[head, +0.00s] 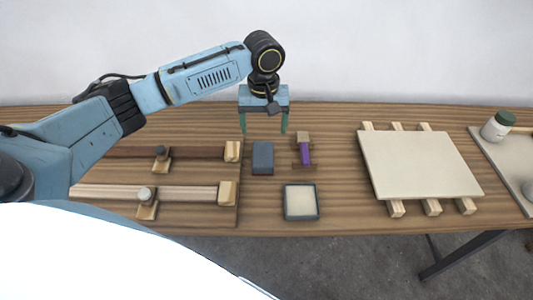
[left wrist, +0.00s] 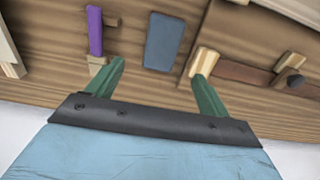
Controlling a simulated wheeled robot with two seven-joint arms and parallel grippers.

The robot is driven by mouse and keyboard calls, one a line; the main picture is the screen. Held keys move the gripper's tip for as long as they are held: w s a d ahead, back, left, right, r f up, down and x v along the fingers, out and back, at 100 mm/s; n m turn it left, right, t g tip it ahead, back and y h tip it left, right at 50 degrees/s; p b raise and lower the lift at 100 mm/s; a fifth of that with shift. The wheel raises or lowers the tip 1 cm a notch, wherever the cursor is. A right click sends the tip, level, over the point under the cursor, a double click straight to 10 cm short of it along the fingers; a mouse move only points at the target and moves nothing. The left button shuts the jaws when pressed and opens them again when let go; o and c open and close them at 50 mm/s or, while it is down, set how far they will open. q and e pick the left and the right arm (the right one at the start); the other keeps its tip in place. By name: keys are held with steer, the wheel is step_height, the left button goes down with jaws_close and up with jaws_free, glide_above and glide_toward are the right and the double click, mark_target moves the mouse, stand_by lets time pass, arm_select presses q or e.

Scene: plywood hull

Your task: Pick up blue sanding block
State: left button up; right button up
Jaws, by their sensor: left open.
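The blue sanding block (head: 263,157) lies flat on the wooden table, just right of the clamp boards. It also shows in the left wrist view (left wrist: 164,41), beyond and between the green fingertips. My left gripper (head: 265,130) is open and empty, pointing down above the table behind the block in the head view. Its two green fingers (left wrist: 160,69) are spread apart in the left wrist view and do not touch the block. My right gripper is not in view.
A purple-handled tool (head: 304,152) lies close right of the block. A square tray (head: 301,202) with a pale inside sits in front. Wooden clamps (head: 228,193) stand left. A pale panel (head: 420,163) rests on wooden strips at right, with a green-lidded jar (head: 497,127) beyond it.

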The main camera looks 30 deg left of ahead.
arm_select(q)
glide_above(263, 153)
step_height(263, 153, down, 5)
steer(key=shift+w+b, duration=0.1)
steer(key=shift+b, duration=0.2)
steer(key=shift+f, duration=0.5)
step_height(263, 153, down, 5)
steer(key=shift+f+b, duration=0.1)
steer(key=shift+b, duration=0.4)
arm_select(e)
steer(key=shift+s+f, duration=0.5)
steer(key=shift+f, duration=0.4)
